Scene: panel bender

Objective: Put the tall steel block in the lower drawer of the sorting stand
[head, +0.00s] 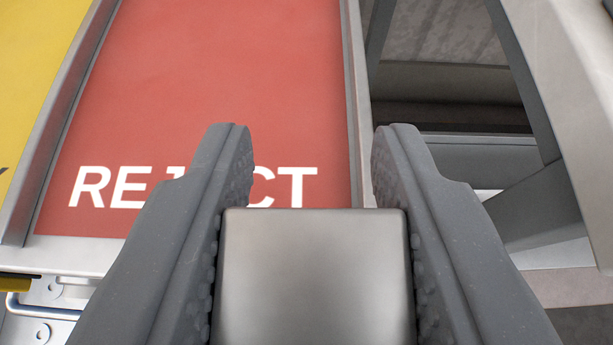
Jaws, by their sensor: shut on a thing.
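My gripper (312,170) is shut on a grey steel block (315,275), which sits between the two ridged grey fingers at the bottom centre of the head view. Only the block's near face and upper edge show, so its full height is hidden. Behind and above it is a sloped red panel (225,75) marked REJECT in white, with metal rails along its sides. The block overlaps the panel's lower right corner in the picture; I cannot tell how far apart they are. I cannot make out the lower drawer for certain.
A yellow panel (30,60) lies left of the red one, past a metal rail (75,110). A metal handle or latch (45,305) shows at the lower left. At right, a pale frame (565,90) borders a dark opening (450,115).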

